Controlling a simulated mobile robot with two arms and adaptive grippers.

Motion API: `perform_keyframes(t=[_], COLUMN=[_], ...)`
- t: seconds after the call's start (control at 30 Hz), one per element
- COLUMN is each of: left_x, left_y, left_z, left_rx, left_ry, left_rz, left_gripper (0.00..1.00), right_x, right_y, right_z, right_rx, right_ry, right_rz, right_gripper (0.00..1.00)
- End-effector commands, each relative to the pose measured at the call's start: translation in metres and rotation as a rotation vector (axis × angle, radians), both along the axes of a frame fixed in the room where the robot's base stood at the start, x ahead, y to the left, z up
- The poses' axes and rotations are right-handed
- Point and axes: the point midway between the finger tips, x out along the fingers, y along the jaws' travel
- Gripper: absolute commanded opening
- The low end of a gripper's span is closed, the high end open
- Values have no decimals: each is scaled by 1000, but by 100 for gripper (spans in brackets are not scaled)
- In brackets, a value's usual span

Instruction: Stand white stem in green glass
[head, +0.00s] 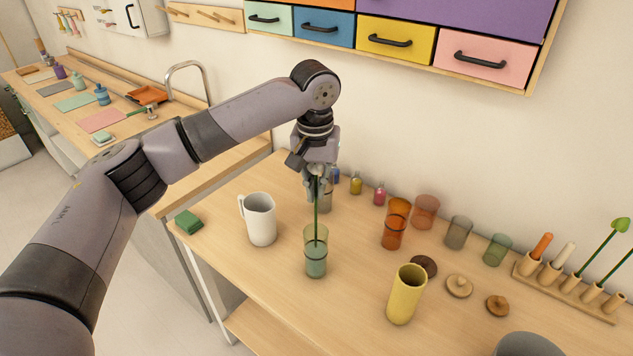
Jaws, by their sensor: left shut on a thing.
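My left gripper (314,186) points down over the table and is shut on the white stem, near its pale head. The stem's thin green stalk (316,213) hangs nearly upright below the fingers. Its lower end overlaps the mouth of the green glass (316,262) and appears to be inside it, above the bottom. The glass stands upright on the table. The fingers are above and behind its rim and partly hide the stem's head. My right gripper is out of view.
A white mug (261,220) stands left of the glass, with a green block (188,222) at the table edge. A yellow cup (405,295) and amber glass (395,228) stand to the right. Small bottles (379,194) line the back. A wooden rack (567,287) holds pegs and stems.

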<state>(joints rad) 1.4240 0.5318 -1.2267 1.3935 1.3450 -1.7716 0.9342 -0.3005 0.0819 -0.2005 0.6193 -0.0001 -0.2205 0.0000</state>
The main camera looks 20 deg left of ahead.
Motion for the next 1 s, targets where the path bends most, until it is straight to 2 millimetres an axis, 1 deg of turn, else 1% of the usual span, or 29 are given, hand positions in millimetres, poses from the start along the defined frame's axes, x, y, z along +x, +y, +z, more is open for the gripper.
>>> perform_keyframes(t=[0.6, 0.8, 1.0], left_x=[-1, 0, 0], left_y=[0, 0, 0], left_z=[-43, -53, -56], left_rx=[0, 0, 0], left_ry=[2, 1, 0], left_rz=[0, 0, -1], left_gripper=[0, 0, 0], right_x=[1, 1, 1], right_y=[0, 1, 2], right_z=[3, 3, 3], right_rx=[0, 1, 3], right_ry=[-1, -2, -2], right_rz=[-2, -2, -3], right_gripper=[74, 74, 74])
